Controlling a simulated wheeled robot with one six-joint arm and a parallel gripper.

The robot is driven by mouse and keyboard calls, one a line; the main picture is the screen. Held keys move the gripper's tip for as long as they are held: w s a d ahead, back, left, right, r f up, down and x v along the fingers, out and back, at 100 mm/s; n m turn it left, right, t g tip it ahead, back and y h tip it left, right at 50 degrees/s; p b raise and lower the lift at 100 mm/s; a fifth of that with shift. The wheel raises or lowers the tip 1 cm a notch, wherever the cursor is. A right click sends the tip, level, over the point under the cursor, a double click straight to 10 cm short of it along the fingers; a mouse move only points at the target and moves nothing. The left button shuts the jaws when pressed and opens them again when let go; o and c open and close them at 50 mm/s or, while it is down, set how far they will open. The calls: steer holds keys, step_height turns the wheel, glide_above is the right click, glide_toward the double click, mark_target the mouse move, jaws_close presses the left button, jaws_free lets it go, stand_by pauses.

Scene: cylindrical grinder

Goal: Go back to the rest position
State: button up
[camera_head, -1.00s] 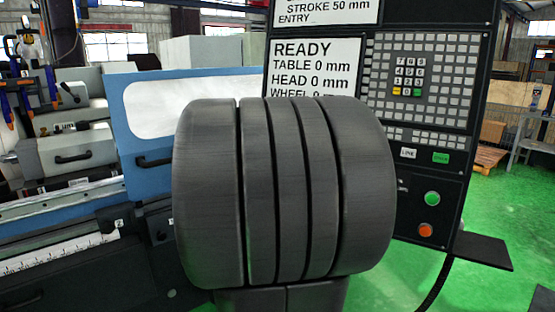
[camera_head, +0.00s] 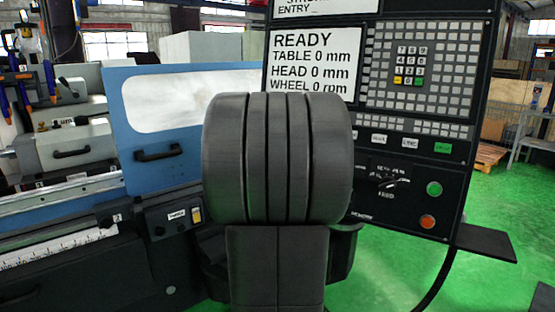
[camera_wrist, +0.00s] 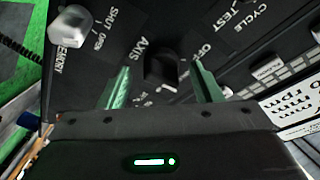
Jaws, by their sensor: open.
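My gripper (camera_wrist: 160,78) shows in the wrist view with its two green-lit fingers spread apart, open and with nothing held. A black knob (camera_wrist: 161,70) on the control panel appears between the fingertips in the picture. I cannot tell how far the fingers stand from it. A grey knob (camera_wrist: 70,27) sits on the panel at the upper left of the wrist view, near the word MEMORY. In the head view my own grey arm fills the middle, and my gripper is hidden behind it.
The control cabinet has a READY screen (camera_head: 312,62), a keypad (camera_head: 410,66), a green button (camera_head: 434,188) and a red-orange button (camera_head: 428,221). The grinder's blue door (camera_head: 150,170) stands at left. A small shelf (camera_head: 487,245) juts out at right. Green floor (camera_head: 510,215) is clear there.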

steer(key=v, duration=1.2)
steer(key=shift+s+a, duration=0.1)
steer(key=shift+s, duration=0.05)
steer(key=shift+b, duration=0.35)
